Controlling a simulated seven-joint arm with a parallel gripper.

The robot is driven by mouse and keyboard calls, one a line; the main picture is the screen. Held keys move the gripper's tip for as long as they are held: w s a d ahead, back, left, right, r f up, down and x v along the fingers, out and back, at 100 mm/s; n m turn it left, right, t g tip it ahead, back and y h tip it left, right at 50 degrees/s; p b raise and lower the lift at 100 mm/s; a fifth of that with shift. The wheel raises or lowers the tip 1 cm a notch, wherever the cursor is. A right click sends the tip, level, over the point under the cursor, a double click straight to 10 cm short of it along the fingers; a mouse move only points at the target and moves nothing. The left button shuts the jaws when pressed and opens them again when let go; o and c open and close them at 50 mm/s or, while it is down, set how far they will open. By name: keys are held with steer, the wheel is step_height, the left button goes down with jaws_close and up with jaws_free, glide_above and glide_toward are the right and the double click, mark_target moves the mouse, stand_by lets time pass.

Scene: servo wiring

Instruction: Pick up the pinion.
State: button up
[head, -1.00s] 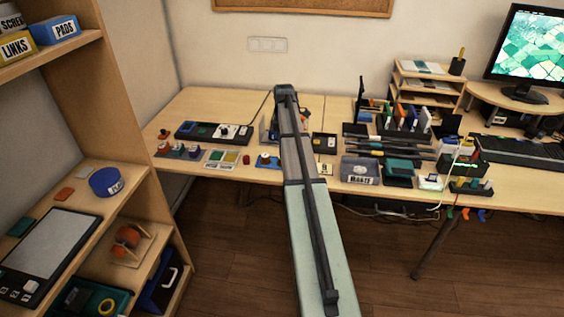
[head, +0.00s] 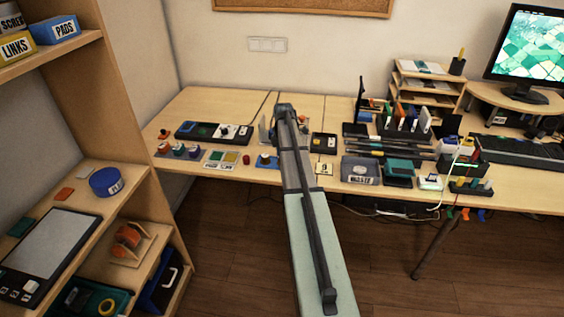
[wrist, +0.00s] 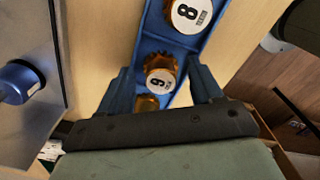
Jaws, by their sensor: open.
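In the wrist view my gripper (wrist: 158,75) is open, with one dark blue finger on each side of a blue tray (wrist: 184,46). A brass toothed gear with a white numbered label, read as 9 or 6 (wrist: 160,78), sits in the tray between the fingers. A smaller brass piece (wrist: 147,103) shows just below it, nearer my gripper's palm. Another brass gear labelled 8 (wrist: 190,14) is farther up the tray. I cannot tell for sure which of these is the pinion. In the head view my arm hides my gripper.
A grey panel with a blue knob (wrist: 20,80) stands at the left in the wrist view. In the head view, a bin (head: 361,171) and several small parts lie along the table's front edge, right of my arm. Shelves (head: 130,130) stand at the left.

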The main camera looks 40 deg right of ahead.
steer(key=shift+c, duration=0.2)
steer(key=c, duration=1.1)
step_height(320, 180, up, 9)
steer(key=w+d, duration=0.2)
steer(key=w, duration=0.3)
steer(key=w+d+r, duration=0.1)
steer(key=w+d, duration=0.2)
steer(key=w, duration=0.3)
steer(key=w+d+r, duration=0.1)
steer(key=w+d, duration=0.1)
steer(key=w, duration=0.4)
steer(key=shift+d+r, duration=0.2)
steer(key=shift+r, duration=0.05)
